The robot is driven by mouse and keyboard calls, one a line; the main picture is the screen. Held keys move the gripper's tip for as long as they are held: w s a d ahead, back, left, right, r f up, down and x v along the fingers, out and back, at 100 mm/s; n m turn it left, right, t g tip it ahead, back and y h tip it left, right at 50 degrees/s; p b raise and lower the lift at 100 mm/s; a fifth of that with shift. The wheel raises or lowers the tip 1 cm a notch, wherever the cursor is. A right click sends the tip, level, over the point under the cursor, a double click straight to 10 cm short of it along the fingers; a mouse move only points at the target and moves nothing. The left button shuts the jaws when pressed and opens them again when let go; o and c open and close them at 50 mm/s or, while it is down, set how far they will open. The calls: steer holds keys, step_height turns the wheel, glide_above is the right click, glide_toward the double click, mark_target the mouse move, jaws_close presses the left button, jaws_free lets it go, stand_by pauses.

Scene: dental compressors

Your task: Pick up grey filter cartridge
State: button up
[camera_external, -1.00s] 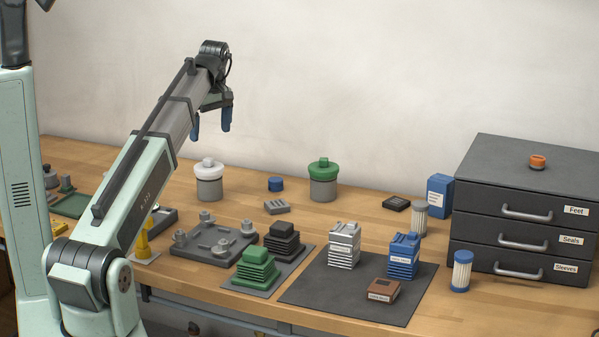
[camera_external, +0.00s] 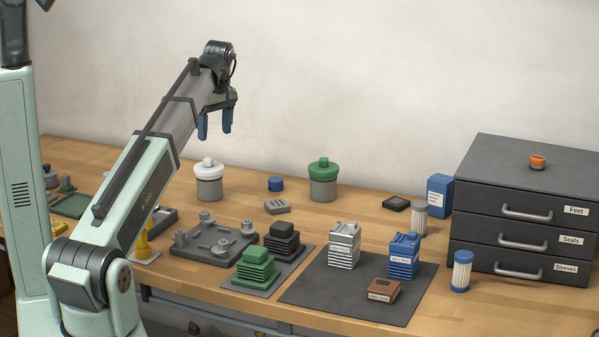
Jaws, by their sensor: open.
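A filter cartridge with a grey cap and a pale pleated body (camera_external: 420,218) stands upright on the table, left of the drawer unit and in front of a blue box. A similar cartridge with blue ends (camera_external: 461,271) stands upright nearer the front, by the drawers. My gripper (camera_external: 215,130) is open and empty, its blue fingers pointing down. It is high above the back left of the table, far to the left of both cartridges.
The black drawer unit (camera_external: 520,210) bounds the right side; a blue box (camera_external: 439,195) stands close behind the grey cartridge. A dark mat (camera_external: 330,293) holds white, blue and brown parts. Lidded canisters (camera_external: 323,190) stand at the back. Bare wood surrounds the grey cartridge's front.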

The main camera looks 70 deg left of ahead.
steer(key=w+d+f+m, duration=0.1)
steer(key=w+d+m, duration=0.2)
steer(key=w+d, duration=0.95)
steer(key=w+d+f+m, duration=0.1)
steer(key=w+d+m, duration=0.2)
steer(key=w+d, duration=0.95)
steer(key=w+d+f+m, duration=0.1)
steer(key=w+d+m, duration=0.3)
steer(key=d, duration=1.5)
steer(key=m+t+y, duration=0.1)
steer(key=t+y, duration=0.1)
steer(key=t, duration=0.1)
glide_toward(421, 204)
steer(key=x, duration=0.7)
steer(key=shift+s+d+f, duration=0.1)
steer(key=shift+d+f, duration=0.05)
steer(key=shift+f, duration=0.15)
steer(key=shift+a+x, duration=0.15)
steer(key=shift+x, duration=1.2)
steer(key=shift+a+x, duration=0.15)
steer(key=shift+x, duration=1.25)
steer(key=shift+r, duration=0.1)
